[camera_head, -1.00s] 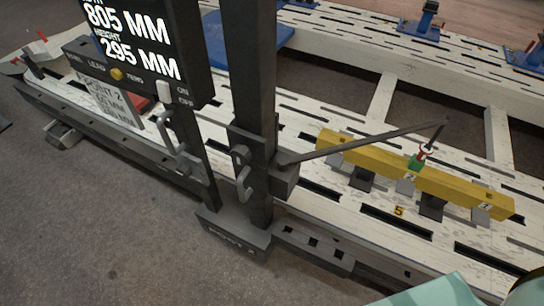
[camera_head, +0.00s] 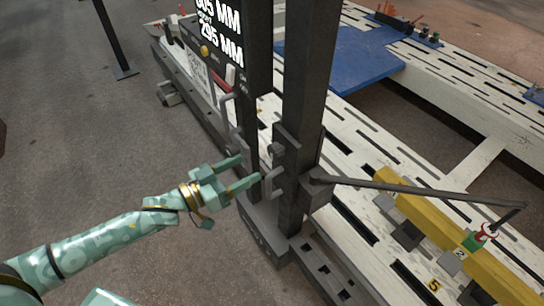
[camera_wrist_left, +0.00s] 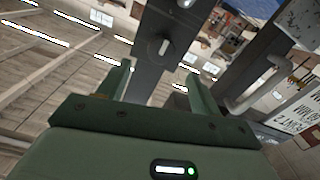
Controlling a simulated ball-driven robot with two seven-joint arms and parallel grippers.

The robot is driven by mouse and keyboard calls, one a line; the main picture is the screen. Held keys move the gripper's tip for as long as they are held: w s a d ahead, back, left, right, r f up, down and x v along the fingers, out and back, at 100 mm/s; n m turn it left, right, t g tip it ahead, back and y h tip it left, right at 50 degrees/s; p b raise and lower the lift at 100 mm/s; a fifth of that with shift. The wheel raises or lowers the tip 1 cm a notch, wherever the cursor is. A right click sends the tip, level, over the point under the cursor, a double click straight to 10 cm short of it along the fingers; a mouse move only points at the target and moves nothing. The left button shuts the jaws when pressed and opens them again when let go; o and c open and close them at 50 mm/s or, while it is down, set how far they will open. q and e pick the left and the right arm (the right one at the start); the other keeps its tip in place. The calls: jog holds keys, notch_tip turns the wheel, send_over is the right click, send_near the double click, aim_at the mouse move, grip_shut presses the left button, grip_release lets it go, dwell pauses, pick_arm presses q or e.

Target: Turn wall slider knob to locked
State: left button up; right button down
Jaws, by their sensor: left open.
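A dark upright column (camera_head: 306,100) carries a slider block with two small grey knobs on its side. The lower knob (camera_head: 274,176) is just past my left gripper (camera_head: 249,168), which is open and empty with its fingertips close to it. The upper knob (camera_head: 277,151) sits a little above. In the left wrist view a pale grey knob (camera_wrist_left: 163,46) on a round base stands on the dark post, ahead of and between the open fingers (camera_wrist_left: 158,76). I cannot tell whether the fingers touch it. My right gripper is not in view.
A display post (camera_head: 222,35) with a grey bar handle (camera_head: 227,110) stands left of the column. A thin arm (camera_head: 420,190) reaches from the slider over a yellow beam (camera_head: 430,225) on the white bench (camera_head: 352,150). Bare floor lies at left.

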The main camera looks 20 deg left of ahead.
aim_at(272, 154)
pick_arm(q)
jog(key=b+x, duration=0.1)
jog(key=x, duration=0.7)
jog(key=shift+w+d, duration=0.1)
jog(key=shift+w, duration=0.2)
jog(key=c, duration=1)
